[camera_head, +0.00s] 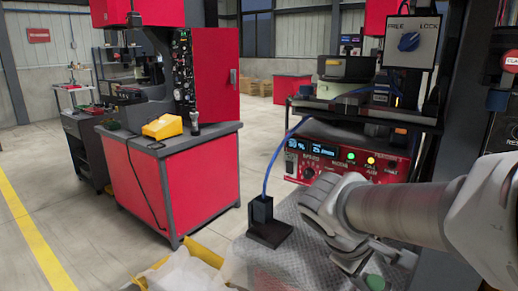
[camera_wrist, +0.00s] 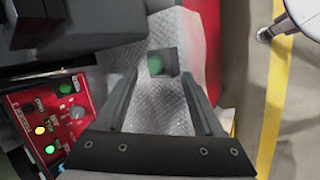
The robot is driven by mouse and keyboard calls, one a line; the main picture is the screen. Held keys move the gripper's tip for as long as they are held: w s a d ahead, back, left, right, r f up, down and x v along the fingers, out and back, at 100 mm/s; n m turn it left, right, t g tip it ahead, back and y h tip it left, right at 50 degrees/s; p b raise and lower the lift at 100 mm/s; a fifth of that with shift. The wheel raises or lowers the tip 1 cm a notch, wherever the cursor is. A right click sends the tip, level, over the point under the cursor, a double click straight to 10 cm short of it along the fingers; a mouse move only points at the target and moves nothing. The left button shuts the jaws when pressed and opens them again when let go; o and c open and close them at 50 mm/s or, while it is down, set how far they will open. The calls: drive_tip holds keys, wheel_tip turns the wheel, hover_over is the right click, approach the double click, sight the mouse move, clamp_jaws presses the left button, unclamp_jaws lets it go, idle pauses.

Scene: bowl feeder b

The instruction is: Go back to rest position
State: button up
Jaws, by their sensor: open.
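My gripper (camera_wrist: 158,74) is open in the wrist view, with its two dark fingers spread apart and nothing held between them. Beyond the fingertips, a round green button (camera_wrist: 155,65) sits on a small dark square base on the grey diamond-plate top (camera_wrist: 165,110). In the head view, my arm reaches in from the right over the diamond-plate top (camera_head: 310,252), and the green button (camera_head: 375,282) shows at the bottom edge. The wrist hides most of the gripper there, and I cannot tell its exact height above the plate.
A red control panel (camera_head: 350,158) with lit lamps stands behind the plate; it also shows in the wrist view (camera_wrist: 50,120). A black block (camera_head: 263,212) with a blue cable stands on the plate. A FREE/LOCK switch box (camera_head: 410,38) is above. Open floor (camera_head: 95,225) lies left.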

drive_tip(key=s+a+r+m+t+y, duration=0.3)
drive_tip(key=s+a+m+y, duration=0.35)
drive_tip(key=s, duration=0.35)
wheel_tip(320, 180, up, 16)
drive_tip(key=p, duration=1.7)
drive_tip(key=shift+r+g, duration=0.15)
drive_tip(key=shift+g, duration=0.15)
drive_tip(key=shift+w+m, duration=0.15)
drive_tip(key=shift+m, duration=0.1)
